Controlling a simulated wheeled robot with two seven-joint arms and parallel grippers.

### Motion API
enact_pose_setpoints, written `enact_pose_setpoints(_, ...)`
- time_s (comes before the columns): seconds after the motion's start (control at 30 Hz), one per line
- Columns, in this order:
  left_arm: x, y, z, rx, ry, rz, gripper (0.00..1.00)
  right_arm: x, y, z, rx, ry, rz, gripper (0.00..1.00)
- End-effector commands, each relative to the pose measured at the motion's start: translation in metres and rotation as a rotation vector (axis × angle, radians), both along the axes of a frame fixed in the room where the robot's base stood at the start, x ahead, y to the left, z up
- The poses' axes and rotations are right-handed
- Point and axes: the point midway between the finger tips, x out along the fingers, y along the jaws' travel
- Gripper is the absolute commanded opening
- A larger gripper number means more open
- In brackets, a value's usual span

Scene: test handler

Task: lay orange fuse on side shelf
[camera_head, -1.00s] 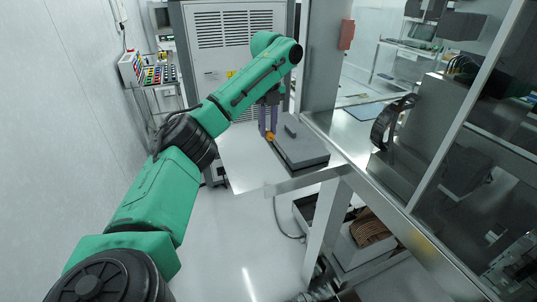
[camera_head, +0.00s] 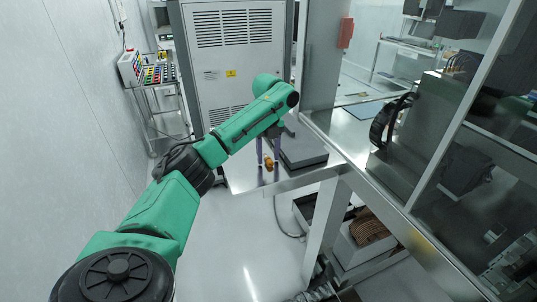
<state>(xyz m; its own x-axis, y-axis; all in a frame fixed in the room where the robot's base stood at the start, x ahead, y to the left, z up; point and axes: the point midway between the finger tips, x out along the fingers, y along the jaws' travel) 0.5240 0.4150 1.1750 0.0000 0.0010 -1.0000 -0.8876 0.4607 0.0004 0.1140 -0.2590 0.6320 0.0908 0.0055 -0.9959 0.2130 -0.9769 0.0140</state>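The orange fuse (camera_head: 268,162) is small and sits on the metal side shelf (camera_head: 240,172), near its front left part. My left gripper (camera_head: 268,165) reaches down over the shelf from the green arm. Its two purple fingers stand apart on either side of the fuse, with visible gaps, so it looks open. Whether a finger touches the fuse is too small to tell. My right gripper is out of view.
A dark grey block (camera_head: 304,153) lies on the shelf just right of the fuse. A large grey cabinet (camera_head: 232,60) stands behind. A cart with coloured parts (camera_head: 158,75) is at the back left. Machine framing and glass fill the right. The shelf's front left is bare.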

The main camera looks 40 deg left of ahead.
Motion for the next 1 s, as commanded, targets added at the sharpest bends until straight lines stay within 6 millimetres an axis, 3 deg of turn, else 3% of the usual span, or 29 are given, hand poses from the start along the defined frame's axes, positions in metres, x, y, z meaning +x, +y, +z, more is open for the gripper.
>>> enact_pose_setpoints(0.27, 0.001, 0.0, 0.012, -0.001, -0.004, 0.0, 0.55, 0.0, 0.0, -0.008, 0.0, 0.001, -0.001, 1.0)
enact_pose_setpoints(0.4, 0.002, -0.001, 0.046, -0.001, -0.008, 0.0, 0.55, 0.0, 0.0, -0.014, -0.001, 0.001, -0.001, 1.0)
enact_pose_setpoints(0.5, 0.0, 0.001, 0.087, 0.003, -0.006, 0.003, 0.55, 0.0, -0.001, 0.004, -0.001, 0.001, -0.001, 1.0)
enact_pose_setpoints(0.6, 0.0, 0.001, 0.103, 0.003, -0.006, 0.003, 0.55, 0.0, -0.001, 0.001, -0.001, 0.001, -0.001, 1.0)
enact_pose_setpoints(0.77, 0.0, 0.0, 0.118, 0.001, -0.002, 0.001, 0.55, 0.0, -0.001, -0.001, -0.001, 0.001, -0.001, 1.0)
enact_pose_setpoints(1.0, 0.0, 0.0, 0.121, 0.0, 0.0, 0.0, 0.55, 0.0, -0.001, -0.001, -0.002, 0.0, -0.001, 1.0)
